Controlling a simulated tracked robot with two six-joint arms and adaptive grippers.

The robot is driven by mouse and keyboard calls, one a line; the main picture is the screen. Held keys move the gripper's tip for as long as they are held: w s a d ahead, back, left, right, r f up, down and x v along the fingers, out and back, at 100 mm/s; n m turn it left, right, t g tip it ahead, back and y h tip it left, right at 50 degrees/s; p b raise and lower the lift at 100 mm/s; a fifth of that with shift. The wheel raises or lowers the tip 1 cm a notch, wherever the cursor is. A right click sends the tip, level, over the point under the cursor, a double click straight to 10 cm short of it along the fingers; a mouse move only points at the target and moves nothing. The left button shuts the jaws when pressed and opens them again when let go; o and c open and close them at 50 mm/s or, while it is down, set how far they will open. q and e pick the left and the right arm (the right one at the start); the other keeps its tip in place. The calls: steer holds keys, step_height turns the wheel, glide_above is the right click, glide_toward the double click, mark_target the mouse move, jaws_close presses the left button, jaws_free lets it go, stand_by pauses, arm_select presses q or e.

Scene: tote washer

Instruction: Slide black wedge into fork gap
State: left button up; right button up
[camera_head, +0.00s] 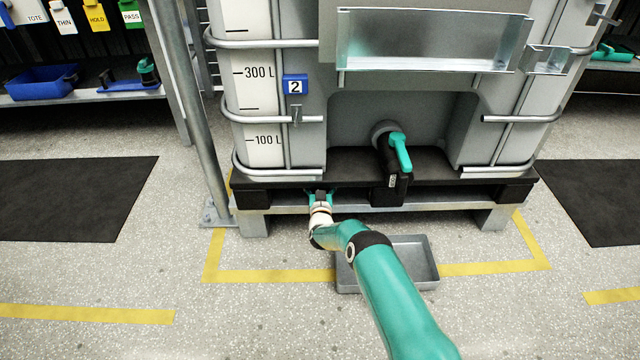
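A teal arm comes in from the bottom right, so I take its gripper for my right gripper (320,194). It is at the front edge of the tank's black pallet base (270,190), left of the valve. A small dark patch shows between its teal fingers; I cannot tell whether it is the black wedge or the base behind. No wedge can be made out elsewhere. The fork gap appears as the low opening under the base, above the grey lower rail (440,206); the gripper covers part of it. My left gripper is not in view.
A black valve with a teal handle (400,150) juts out right of the gripper. A grey drip tray (428,262) lies on the floor under my arm. A metal post (183,90) stands at left. Yellow tape (490,268) outlines the floor; dark mats lie at both sides.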

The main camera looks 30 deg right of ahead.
steer(key=o, duration=1.6)
steer(key=shift+f, duration=0.15)
steer(key=shift+s+a+p, duration=0.3)
steer(key=shift+s+p, duration=0.15)
steer(key=shift+p, duration=0.3)
steer(key=p+v, duration=0.8)
stand_by(0.6)
